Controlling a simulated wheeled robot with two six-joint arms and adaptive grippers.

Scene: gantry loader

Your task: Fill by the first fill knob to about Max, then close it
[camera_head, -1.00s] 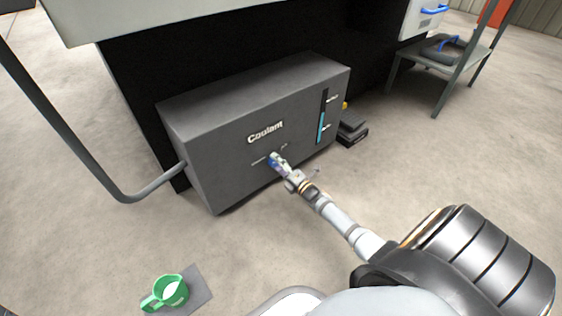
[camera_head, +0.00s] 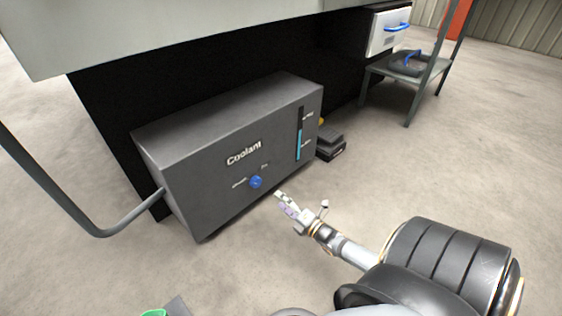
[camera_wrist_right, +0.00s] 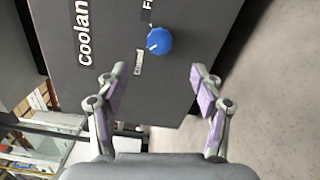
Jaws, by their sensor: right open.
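The grey coolant tank (camera_head: 215,165) stands low against the machine. Its blue fill knob (camera_head: 256,182) sits on the front face below the "Coolant" lettering, between two small labels. In the right wrist view the knob (camera_wrist_right: 159,41) shows a pale pointer mark toward the "Closed" label (camera_wrist_right: 139,62). The level gauge (camera_head: 299,135) has a cyan column in its lower part, with its top between the two marks. My right gripper (camera_head: 283,202) is open and empty, apart from the knob, to its lower right. In the right wrist view its fingers (camera_wrist_right: 158,85) are spread. My left gripper is out of view.
A grey pipe (camera_head: 120,225) runs into the tank's left side. A black pedal-like block (camera_head: 331,147) lies right of the tank. A green cup (camera_head: 155,312) shows at the bottom edge. A metal stand (camera_head: 415,85) is at the back right. Floor before the tank is clear.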

